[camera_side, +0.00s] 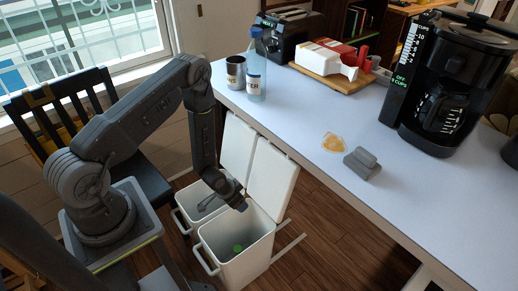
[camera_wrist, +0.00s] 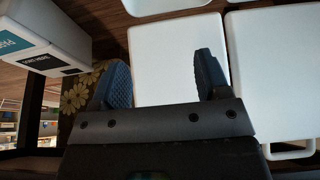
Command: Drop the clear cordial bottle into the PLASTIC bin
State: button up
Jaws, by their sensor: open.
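Two white bins stand on the floor below the table edge, lids up: the left bin (camera_side: 182,222) and the right bin (camera_side: 231,273). A green item (camera_side: 238,248) lies inside the right bin. I cannot read which is PLASTIC. My gripper (camera_side: 240,206) is low over the bins, empty; its fingers (camera_wrist: 165,80) are apart in the wrist view.
A metal cup (camera_side: 236,73) stands left of the bottle. A board (camera_side: 335,78) with red and white containers, a coffee maker (camera_side: 455,85), a grey block (camera_side: 361,163) and an orange patch (camera_side: 334,143) are on the table. The table's middle is mostly clear.

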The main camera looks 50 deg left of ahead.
jog(key=v, duration=1.1)
jog(key=shift+s+r, duration=0.2)
jog(key=shift+r, duration=0.1)
jog(key=w+d+r+y, duration=0.1)
jog(key=w+r, duration=0.1)
jog(key=r, duration=0.9)
jog(key=w+d+r, duration=0.1)
jog(key=r, duration=0.9)
jog(key=s+d+r, duration=0.3)
jog(key=s+r, duration=0.4)
jog(key=r, duration=0.1)
jog(key=s+d+r+t+h, duration=0.1)
jog(key=s+d+r, duration=0.3)
jog(key=s+r, duration=0.2)
notch_tip(320, 180, up, 3)
jog(key=shift+s+d+f, duration=0.2)
jog(key=shift+s+d, duration=0.1)
jog(key=shift+s, duration=0.1)
